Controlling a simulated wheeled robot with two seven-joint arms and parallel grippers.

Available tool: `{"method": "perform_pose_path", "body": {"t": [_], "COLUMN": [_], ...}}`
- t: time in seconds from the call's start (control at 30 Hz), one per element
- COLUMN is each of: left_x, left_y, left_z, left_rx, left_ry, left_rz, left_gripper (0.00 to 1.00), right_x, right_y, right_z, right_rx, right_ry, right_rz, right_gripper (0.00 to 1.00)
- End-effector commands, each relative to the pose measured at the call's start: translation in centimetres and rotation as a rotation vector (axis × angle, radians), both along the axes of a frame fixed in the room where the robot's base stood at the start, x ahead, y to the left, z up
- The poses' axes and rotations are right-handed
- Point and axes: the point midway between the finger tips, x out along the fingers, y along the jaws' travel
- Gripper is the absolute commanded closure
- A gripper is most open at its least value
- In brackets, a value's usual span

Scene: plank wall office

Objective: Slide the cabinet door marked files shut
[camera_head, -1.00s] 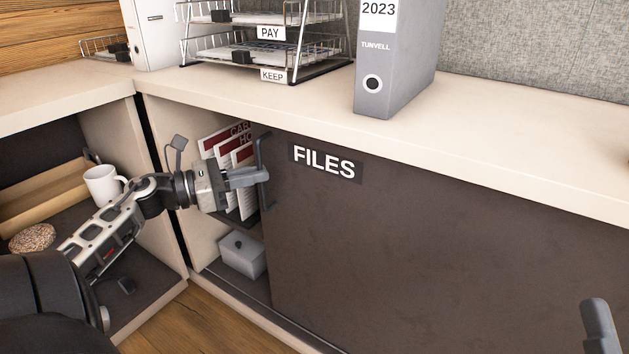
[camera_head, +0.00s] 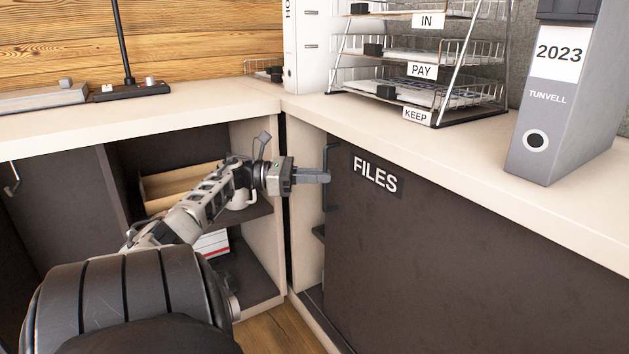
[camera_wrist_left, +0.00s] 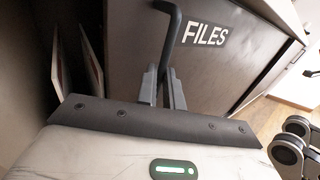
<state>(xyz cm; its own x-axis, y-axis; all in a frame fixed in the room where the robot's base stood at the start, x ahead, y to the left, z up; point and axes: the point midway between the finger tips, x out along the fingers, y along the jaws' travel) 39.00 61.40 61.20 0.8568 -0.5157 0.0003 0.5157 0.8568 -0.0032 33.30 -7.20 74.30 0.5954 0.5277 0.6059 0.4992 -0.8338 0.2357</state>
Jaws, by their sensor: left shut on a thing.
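The dark sliding door (camera_head: 450,240) carries the FILES label (camera_head: 376,175) near its upper left corner. Its bar handle (camera_head: 327,195) is upright at the door's left edge. My left gripper (camera_head: 322,176) is shut on this handle. In the left wrist view, the gripper fingers (camera_wrist_left: 163,88) close around the lower part of the handle (camera_wrist_left: 170,30), beside the FILES label (camera_wrist_left: 206,37). A narrow opening (camera_head: 309,215) shows between the door's left edge and the cabinet's pale side panel, with a shelf edge inside. My right gripper is out of view.
The neighbouring cabinet (camera_head: 262,250) on the left is open, with a white mug (camera_head: 243,200) behind my arm. A wire tray rack (camera_head: 420,90) and a grey 2023 binder (camera_head: 560,100) stand on the counter (camera_head: 450,150). Upright folders (camera_wrist_left: 85,55) show left of the door in the left wrist view.

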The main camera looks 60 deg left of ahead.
Motion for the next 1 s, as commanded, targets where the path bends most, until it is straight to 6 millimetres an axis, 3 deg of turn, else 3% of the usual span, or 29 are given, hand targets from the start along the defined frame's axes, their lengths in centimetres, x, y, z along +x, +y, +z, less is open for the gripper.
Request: {"method": "perform_pose_path", "body": {"t": [0.43,0.5,0.53,0.83,1.0], "left_x": [0.3,0.3,0.3,0.1,-1.6], "left_y": [0.2,0.1,0.1,0.2,1.3], "left_z": [0.1,0.1,0.1,0.0,0.1], "left_rx": [0.001,0.001,0.001,0.0,-0.002], "left_ry": [-0.002,-0.002,-0.002,0.0,0.003], "left_rz": [0.001,0.001,0.0,-0.001,0.001], "left_gripper": [1.0,0.72,0.69,0.69,0.69], "right_x": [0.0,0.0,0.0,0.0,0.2], "right_y": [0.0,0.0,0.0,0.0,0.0], "right_z": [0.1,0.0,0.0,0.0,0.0], "right_rx": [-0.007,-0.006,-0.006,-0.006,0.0], "right_ry": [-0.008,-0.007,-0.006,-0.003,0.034], "right_rz": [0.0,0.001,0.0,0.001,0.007], "right_gripper": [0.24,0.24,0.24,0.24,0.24]}}
